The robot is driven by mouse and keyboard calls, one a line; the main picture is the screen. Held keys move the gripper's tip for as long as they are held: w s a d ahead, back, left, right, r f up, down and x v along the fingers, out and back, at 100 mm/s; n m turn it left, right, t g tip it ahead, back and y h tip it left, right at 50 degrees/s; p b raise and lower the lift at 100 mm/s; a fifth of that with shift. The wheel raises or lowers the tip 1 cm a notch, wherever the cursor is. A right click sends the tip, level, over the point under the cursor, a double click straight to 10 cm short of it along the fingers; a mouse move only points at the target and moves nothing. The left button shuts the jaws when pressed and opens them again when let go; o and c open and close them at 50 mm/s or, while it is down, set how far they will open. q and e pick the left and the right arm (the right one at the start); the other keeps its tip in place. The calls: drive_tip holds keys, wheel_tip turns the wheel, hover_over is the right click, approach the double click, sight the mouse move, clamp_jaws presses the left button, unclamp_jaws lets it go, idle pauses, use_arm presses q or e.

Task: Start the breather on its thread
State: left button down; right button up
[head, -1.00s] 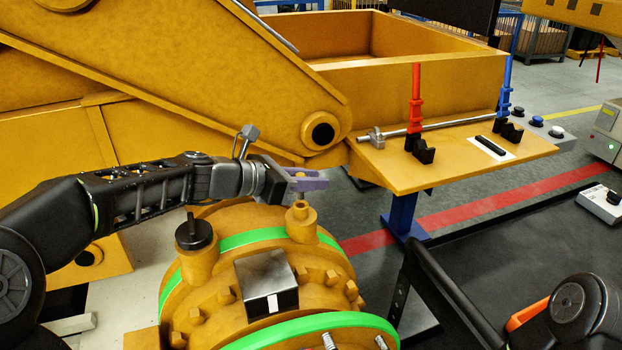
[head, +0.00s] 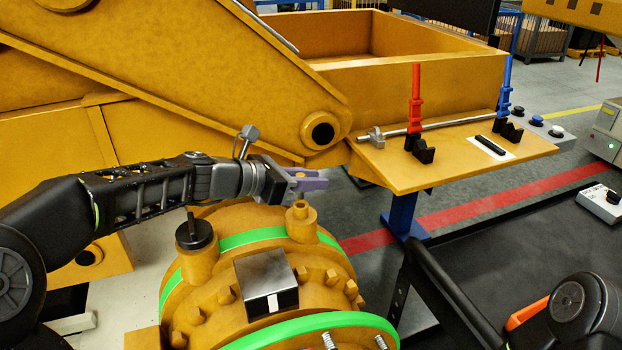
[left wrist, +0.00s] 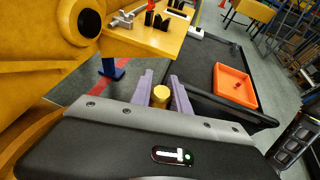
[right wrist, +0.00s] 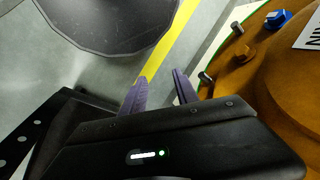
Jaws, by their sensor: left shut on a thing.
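My left gripper (head: 310,180) has purple fingers just above the port boss (head: 302,226) on top of the yellow housing (head: 215,285). In the left wrist view its fingers close on the sides of a small yellow round breather (left wrist: 160,95). In the head view the breather is largely hidden by the fingers. A small brass-coloured neck with an opening shows on the boss, below the fingers. I cannot tell whether the breather touches it. My right gripper (right wrist: 157,90) is open and empty, low beside the housing's bolted side.
A black-capped port (head: 195,232) and a dark block (head: 266,283) stand on the housing near the left arm. A large yellow boom (head: 240,80) rises behind. A yellow shelf (head: 455,173) with red and blue tools is at the right. An orange tray (left wrist: 218,82) lies on the dark bench.

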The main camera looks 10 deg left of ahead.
use_arm(q)
drive_tip(key=shift+f+b, duration=1.6)
drive_tip(key=shift+f, duration=0.35)
drive_tip(key=c, duration=1.2)
unclamp_jaws()
drive_tip(key=shift+o, duration=0.2)
drive_tip(key=shift+r, duration=0.1)
drive_tip(key=shift+s+a+r, duration=0.1)
drive_tip(key=shift+s+a, duration=0.05)
drive_tip(key=shift+a, duration=0.05)
drive_tip(key=v, duration=0.7)
